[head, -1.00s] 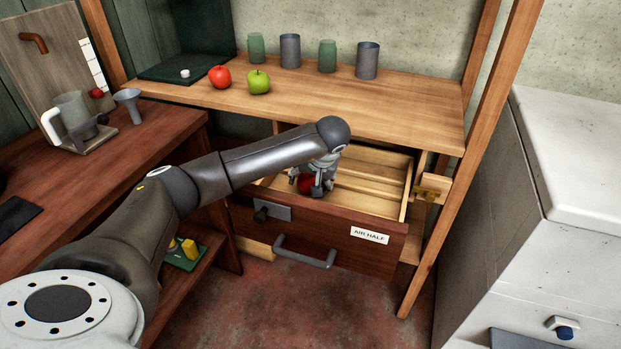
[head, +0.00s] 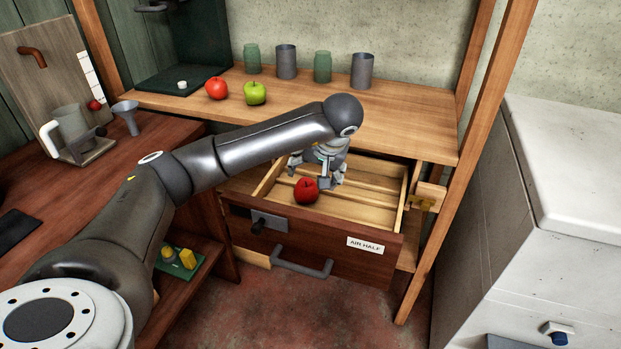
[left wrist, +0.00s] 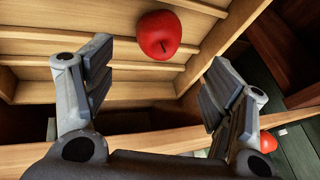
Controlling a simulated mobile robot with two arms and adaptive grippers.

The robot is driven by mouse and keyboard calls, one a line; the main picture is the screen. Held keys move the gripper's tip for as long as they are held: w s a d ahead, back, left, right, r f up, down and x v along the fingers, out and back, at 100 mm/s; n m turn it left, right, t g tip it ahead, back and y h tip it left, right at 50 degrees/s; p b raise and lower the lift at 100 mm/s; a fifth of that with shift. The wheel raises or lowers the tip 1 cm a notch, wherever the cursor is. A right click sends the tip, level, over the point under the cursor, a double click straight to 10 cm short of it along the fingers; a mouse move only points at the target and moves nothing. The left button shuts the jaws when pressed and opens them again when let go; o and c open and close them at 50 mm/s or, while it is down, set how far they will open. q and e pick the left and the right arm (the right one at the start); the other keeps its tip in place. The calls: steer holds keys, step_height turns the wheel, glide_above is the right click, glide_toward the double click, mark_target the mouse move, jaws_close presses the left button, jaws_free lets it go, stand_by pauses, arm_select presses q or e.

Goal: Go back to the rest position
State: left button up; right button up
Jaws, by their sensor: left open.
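My left gripper (head: 316,171) is open and hangs over the back part of the open drawer (head: 335,231). A dark red apple (head: 306,190) lies inside the drawer, just in front of the gripper. In the left wrist view, the same apple (left wrist: 158,35) sits on the slatted drawer floor, beyond and apart from the spread fingers (left wrist: 162,90). Nothing is between the fingers. My left arm reaches in from the left, across the front of the wooden counter. My right gripper is not in view.
On the counter (head: 400,122) stand a red apple (head: 216,88), a green apple (head: 255,93) and several cups (head: 286,61). A wooden post (head: 462,160) rises at right beside a white cabinet (head: 560,180). A funnel (head: 128,115) stands on the left table.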

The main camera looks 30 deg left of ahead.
arm_select(q)
steer(key=shift+v, duration=1.05)
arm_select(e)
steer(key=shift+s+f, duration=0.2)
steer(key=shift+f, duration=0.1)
